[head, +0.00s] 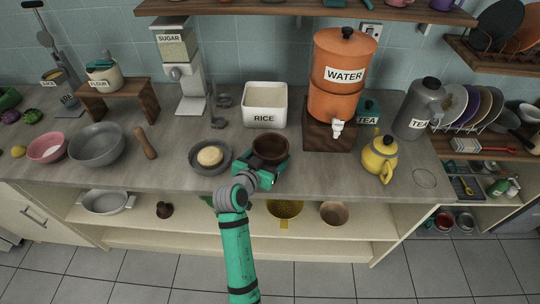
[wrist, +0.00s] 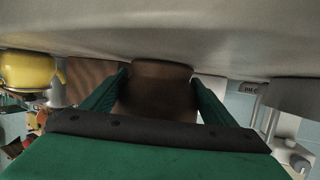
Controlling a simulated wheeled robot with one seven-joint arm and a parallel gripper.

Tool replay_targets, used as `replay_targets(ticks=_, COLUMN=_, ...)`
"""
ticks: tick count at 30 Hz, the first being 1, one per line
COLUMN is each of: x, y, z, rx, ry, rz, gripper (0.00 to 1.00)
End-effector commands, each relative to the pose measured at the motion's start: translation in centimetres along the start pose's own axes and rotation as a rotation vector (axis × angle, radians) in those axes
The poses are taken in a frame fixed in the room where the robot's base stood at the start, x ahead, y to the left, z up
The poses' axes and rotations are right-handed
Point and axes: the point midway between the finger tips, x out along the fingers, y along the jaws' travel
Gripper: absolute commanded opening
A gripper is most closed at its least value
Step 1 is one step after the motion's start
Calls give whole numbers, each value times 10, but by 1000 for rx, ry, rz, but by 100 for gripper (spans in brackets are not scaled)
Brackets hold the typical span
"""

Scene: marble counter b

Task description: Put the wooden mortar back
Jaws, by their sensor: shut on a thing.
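The wooden mortar (head: 270,150) is a dark brown, round bowl, upright near the front edge of the counter in the head view. My gripper (head: 264,168) reaches it from the front and is shut on it. In the wrist view the mortar (wrist: 155,95) sits between the two green fingers of my gripper (wrist: 157,92). I cannot tell whether its base touches the counter.
A grey bowl with a round of dough (head: 210,157) is just left of the mortar. The white RICE bin (head: 264,104) stands behind. The orange WATER dispenser (head: 340,75) and yellow teapot (head: 379,158) stand right. A thin ring outline (head: 425,177) marks bare counter at far right.

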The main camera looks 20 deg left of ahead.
Motion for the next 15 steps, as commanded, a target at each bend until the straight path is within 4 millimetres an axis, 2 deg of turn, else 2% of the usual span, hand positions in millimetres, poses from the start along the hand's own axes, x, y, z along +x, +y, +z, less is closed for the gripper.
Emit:
replay_targets(ticks=4, x=1, y=0, z=2, rx=0, ry=1, rz=0, gripper=47)
replay_targets(ticks=5, x=1, y=0, z=3, rx=-1, ry=0, rz=0, gripper=82)
replay_targets(ticks=7, x=1, y=0, z=2, rx=0, ry=0, rz=0, gripper=99)
replay_targets(ticks=15, x=1, y=0, z=2, rx=0, ry=0, rz=0, gripper=99)
